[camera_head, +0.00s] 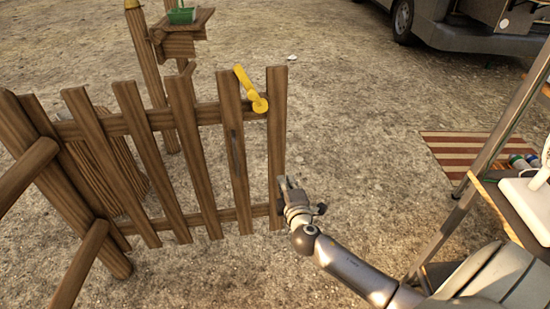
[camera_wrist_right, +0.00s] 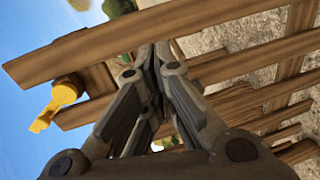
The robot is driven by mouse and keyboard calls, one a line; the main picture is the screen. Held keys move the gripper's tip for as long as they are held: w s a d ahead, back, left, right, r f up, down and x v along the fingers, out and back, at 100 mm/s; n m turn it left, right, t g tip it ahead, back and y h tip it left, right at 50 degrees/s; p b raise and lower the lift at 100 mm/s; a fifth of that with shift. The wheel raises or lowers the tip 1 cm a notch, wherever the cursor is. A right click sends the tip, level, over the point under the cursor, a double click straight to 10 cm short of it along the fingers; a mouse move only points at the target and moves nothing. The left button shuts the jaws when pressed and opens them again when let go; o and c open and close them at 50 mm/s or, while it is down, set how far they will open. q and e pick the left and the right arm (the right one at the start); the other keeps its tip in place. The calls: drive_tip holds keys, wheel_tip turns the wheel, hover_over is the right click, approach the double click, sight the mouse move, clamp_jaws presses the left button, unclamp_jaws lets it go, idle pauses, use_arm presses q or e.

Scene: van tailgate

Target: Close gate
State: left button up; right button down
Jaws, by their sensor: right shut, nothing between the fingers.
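The wooden picket gate (camera_head: 180,160) stands at the left of the head view, between a thick round post at the left and its free edge at the right. A yellow latch handle (camera_head: 250,90) sits near the top of its right end. My right gripper (camera_head: 283,183) is shut and empty at the lower part of the gate's rightmost picket; I cannot tell if it touches. In the right wrist view the gripper (camera_wrist_right: 155,50) lies close against the gate's pickets (camera_wrist_right: 150,40), and the yellow handle (camera_wrist_right: 60,100) is at the left. My left gripper is out of view.
A second post (camera_head: 148,65) with a small shelf and a green basket (camera_head: 182,15) stands behind the gate. A striped mat (camera_head: 465,160) and a table with a metal leg are at the right. A vehicle (camera_head: 470,25) is at the back right. The gravel between is open.

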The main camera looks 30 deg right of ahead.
wheel_tip(320, 180, up, 5)
drive_tip(key=w+t+b, duration=0.1)
drive_tip(key=t+b, duration=0.1)
drive_tip(key=b, duration=0.1)
approach(274, 135)
drive_tip(key=shift+n+h, duration=0.4)
drive_tip(key=x, duration=0.5)
drive_tip(key=shift+w+a+f, duration=0.1)
drive_tip(key=shift+w+a, duration=0.1)
drive_tip(key=shift+w, duration=0.2)
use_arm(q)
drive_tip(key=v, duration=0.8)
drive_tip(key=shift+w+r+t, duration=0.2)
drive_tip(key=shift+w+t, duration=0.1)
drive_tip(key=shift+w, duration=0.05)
use_arm(e)
drive_tip(key=shift+x, duration=0.8)
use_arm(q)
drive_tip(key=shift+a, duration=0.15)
use_arm(e)
drive_tip(key=shift+d, duration=0.1)
